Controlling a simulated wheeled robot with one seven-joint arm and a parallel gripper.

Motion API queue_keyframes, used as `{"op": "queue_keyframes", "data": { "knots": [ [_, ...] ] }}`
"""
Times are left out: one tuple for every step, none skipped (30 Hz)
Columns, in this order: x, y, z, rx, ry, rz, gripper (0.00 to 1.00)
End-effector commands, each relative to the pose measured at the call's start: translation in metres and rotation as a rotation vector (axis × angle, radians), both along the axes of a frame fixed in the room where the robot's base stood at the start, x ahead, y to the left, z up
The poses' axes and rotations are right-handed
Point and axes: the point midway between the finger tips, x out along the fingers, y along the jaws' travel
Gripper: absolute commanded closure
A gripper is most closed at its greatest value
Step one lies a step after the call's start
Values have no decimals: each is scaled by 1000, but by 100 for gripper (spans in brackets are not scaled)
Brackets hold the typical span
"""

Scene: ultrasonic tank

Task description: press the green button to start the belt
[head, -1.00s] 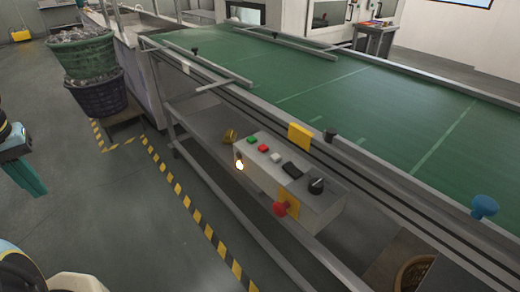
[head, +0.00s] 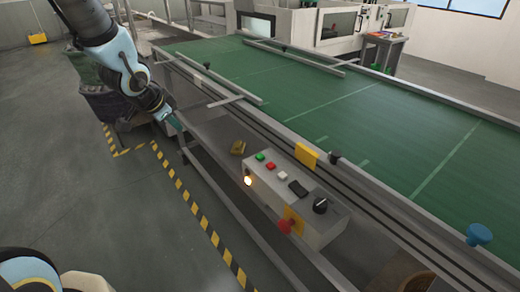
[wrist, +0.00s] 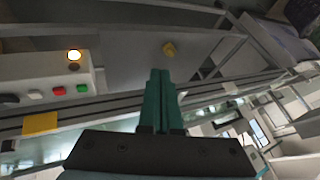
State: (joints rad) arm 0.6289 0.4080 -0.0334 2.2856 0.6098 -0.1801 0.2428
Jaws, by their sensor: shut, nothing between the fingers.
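The green button (head: 260,157) is on top of a grey control box (head: 318,232) fixed to the near side of the belt (head: 330,105). Beside it on the box are a red button (head: 270,166), a white button, a black switch, a black knob and a red mushroom button on a yellow plate. A lamp (head: 248,181) on the box glows. My gripper (head: 177,124) is left of and beyond the box, apart from it. In the wrist view its teal fingers (wrist: 160,75) are together and empty, and the green button (wrist: 82,88) shows to their left.
Crates (head: 105,105) stand at the far left, partly hidden by my arm. A metal rail (head: 235,101) edges the belt, with a yellow block (head: 306,157) above the box. Yellow-black floor tape (head: 205,222) runs beside the frame. The floor at left is clear.

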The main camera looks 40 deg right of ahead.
Motion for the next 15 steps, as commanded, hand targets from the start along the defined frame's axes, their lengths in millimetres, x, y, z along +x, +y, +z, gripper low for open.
{"op": "queue_keyframes", "data": {
  "knots": [
    [-14, -33, 2, -14, -24, -119, 100],
    [-22, -51, 2, -25, -39, -187, 100],
    [-33, -72, 2, -41, -58, -274, 100],
    [-43, -88, 2, -53, -72, -334, 100],
    [-52, -102, 1, -65, -82, -391, 100],
    [-65, -118, 1, -81, -96, -462, 100],
    [-74, -129, 1, -92, -105, -510, 100],
    [-83, -139, 0, -101, -111, -553, 100],
    [-93, -150, 0, -115, -120, -604, 100],
    [-100, -157, -1, -123, -125, -637, 100],
    [-106, -162, -1, -132, -130, -666, 100],
    [-114, -168, -1, -139, -134, -696, 100],
    [-118, -172, -2, -145, -136, -715, 100],
    [-121, -175, -2, -149, -138, -729, 100],
    [-124, -177, -2, -153, -141, -744, 100]
  ]
}}
